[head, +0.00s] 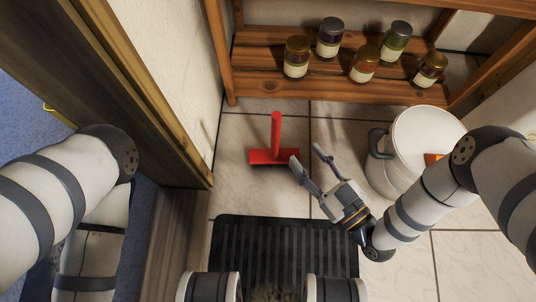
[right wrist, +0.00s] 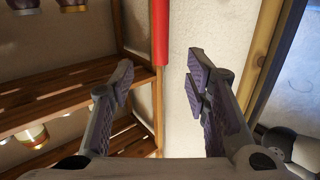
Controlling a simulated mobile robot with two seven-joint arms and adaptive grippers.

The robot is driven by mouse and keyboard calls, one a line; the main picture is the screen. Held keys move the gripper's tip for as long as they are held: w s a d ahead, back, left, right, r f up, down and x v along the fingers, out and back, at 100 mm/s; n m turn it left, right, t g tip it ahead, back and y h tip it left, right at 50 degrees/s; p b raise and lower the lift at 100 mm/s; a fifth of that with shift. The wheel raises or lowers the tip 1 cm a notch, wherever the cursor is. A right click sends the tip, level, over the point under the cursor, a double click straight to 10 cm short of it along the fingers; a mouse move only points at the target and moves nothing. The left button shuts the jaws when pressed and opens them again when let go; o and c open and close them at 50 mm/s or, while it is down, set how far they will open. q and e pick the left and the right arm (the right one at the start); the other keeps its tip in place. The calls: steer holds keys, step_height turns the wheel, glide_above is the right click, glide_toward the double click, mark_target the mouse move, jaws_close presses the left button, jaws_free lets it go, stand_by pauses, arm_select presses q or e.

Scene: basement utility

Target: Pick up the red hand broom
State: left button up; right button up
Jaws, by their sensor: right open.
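The red hand broom (head: 276,135) is on the tiled floor in front of the wooden shelf in the head view. Its wide head is at the bottom and its handle points up in the picture. My right gripper (head: 305,154) is open and empty, just right of the broom head in the picture; I cannot tell whether they touch. In the right wrist view, the red handle (right wrist: 160,32) shows at the top, beyond the open fingers (right wrist: 160,76) and in line with the gap between them. My left arm shows at the left of the head view, but its gripper is out of view.
A white bucket (head: 395,165) stands right of the gripper, close to my right arm. A wooden shelf (head: 262,88) with several jars is behind. A black ribbed mat (head: 285,245) lies in front. A wooden door frame (head: 135,80) bounds the left. Floor left of the broom is clear.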

mark_target(279, 126)
steer(key=shift+y, duration=0.3)
steer(key=b+x, duration=0.4)
steer(key=x, duration=0.8)
steer(key=shift+w+a+f, duration=0.1)
steer(key=shift+w+a, duration=0.1)
jaws_close()
